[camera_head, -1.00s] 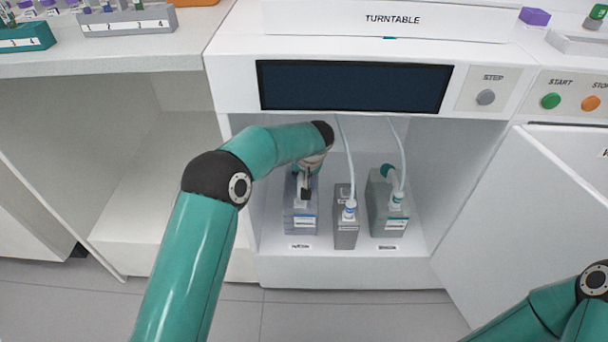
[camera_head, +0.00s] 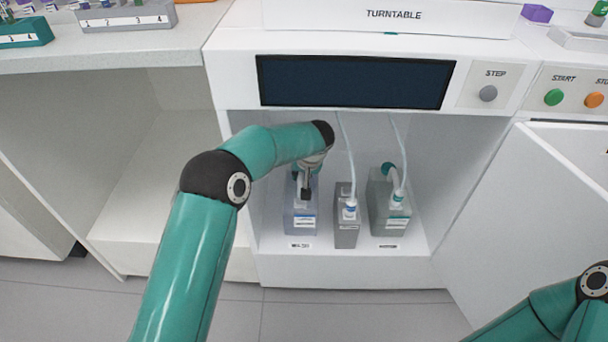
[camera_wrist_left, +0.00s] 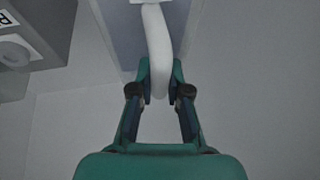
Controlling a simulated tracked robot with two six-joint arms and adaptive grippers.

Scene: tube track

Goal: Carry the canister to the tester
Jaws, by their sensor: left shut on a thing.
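A translucent blue-grey canister (camera_head: 301,219) stands at the left of the open bay under the turntable, above a small floor label. My left gripper (camera_head: 305,189) reaches down on it from above. In the left wrist view, the gripper (camera_wrist_left: 160,84) is shut on the white curved handle (camera_wrist_left: 156,42) of the canister (camera_wrist_left: 127,34). I cannot tell whether the canister's base touches the bay floor. My right arm shows at the lower right, but its gripper is out of view. I cannot tell which thing is the tester.
The bay's open door (camera_head: 530,215) is at the right. An empty open compartment (camera_head: 150,190) lies to the left.

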